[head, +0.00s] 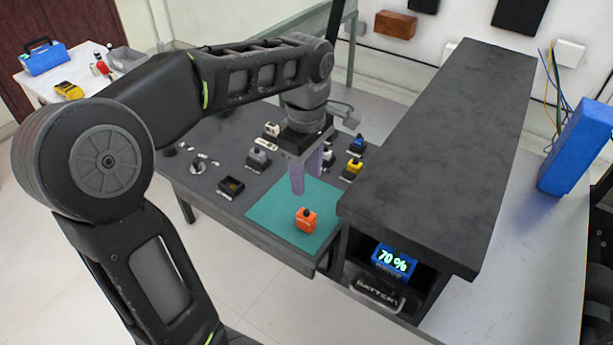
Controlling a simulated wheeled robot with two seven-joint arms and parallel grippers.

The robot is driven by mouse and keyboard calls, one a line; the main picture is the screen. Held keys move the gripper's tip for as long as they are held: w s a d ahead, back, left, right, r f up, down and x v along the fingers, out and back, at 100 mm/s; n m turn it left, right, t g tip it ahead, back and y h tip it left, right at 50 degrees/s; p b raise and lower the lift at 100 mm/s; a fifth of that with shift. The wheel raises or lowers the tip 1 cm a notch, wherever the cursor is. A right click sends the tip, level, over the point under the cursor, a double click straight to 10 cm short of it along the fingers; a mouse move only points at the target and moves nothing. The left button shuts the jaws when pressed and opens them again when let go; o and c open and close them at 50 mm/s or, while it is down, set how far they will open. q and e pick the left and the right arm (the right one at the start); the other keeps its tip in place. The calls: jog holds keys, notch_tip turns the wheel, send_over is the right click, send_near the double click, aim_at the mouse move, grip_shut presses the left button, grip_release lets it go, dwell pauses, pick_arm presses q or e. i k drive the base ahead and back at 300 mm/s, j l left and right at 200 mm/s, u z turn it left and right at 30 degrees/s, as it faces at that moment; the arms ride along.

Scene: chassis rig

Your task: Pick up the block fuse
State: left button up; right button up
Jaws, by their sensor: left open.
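A small orange block (306,220) with a dark knob on top sits on the teal mat (272,219) near the table's front corner. Other small parts stand behind it: a grey one (258,158), a yellow one (354,168) and a blue one (358,143). Their labels are too small to read, so I cannot tell by name which is the block fuse. My left gripper (306,184) points down with pale purple fingers, open and apart from the orange block, above and behind it in the picture. My right gripper is out of view.
The dark table (215,203) also holds a small black tray (231,186) and metal parts at left. A side table with a blue toolbox (42,57) is at far left.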

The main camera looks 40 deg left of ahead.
aim_at(272, 129)
jog(key=j+z, duration=0.3)
jog(key=j, duration=0.65)
jog(key=k+j+z, duration=0.1)
jog(key=j+z, duration=0.2)
jog(key=j, duration=0.7)
